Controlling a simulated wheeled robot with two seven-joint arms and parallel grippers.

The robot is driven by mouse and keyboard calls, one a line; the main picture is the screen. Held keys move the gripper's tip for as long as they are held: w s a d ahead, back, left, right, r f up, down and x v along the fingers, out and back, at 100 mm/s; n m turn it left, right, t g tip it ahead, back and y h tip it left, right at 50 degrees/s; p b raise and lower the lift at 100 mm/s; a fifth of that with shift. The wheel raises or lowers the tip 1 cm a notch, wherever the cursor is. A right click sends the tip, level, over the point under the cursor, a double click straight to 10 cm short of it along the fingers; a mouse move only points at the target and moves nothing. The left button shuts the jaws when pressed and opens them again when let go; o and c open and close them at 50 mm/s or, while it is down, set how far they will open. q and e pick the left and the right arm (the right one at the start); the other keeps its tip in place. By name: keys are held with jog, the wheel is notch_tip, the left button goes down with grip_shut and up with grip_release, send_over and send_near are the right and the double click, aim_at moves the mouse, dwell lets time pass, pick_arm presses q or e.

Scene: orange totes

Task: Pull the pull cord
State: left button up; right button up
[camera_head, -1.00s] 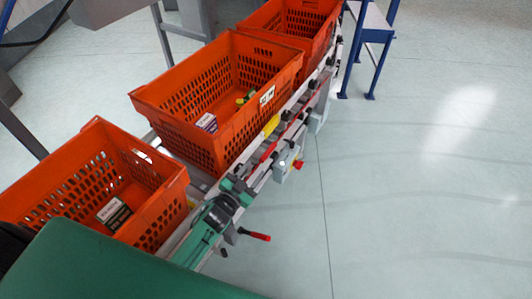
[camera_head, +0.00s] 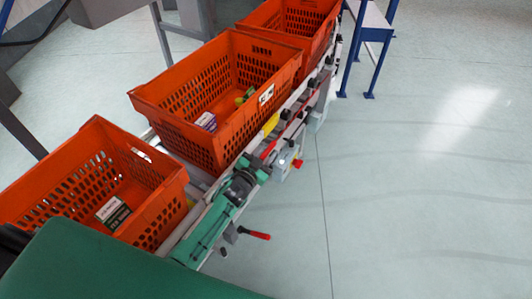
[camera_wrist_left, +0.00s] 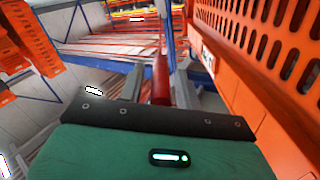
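The red pull cord (camera_head: 268,149) runs along the side rail of the conveyor, beside the middle orange tote. My left gripper (camera_head: 260,164) is at the rail, close to the cord's near part and covering some of it. In the left wrist view a red cylindrical piece (camera_wrist_left: 161,80), seemingly part of the cord, lies between the two grey fingers. The fingers stand apart with a gap to the red piece, so the left gripper is open. Whether either finger touches it cannot be told. My right gripper is not in view.
Orange totes stand in a row on the conveyor: a near one (camera_head: 168,190), a middle one (camera_head: 222,150) and a far one (camera_head: 325,45). Small boxes lie in the nearer two. A red button (camera_head: 298,163) and a red-handled lever (camera_head: 258,235) project from the conveyor side. The floor to the right is clear.

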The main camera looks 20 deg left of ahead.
pick_arm(q)
grip_shut()
jog(key=shift+s+d, duration=0.1)
jog(key=shift+d, duration=0.25)
jog(key=d, duration=0.2)
jog(key=s+d, duration=0.1)
jog(key=d, duration=0.2)
jog(key=shift+s+d, duration=0.1)
jog(key=shift+s, duration=0.05)
jog(key=shift+o, duration=1.1)
grip_release()
jog(key=v, duration=1.4)
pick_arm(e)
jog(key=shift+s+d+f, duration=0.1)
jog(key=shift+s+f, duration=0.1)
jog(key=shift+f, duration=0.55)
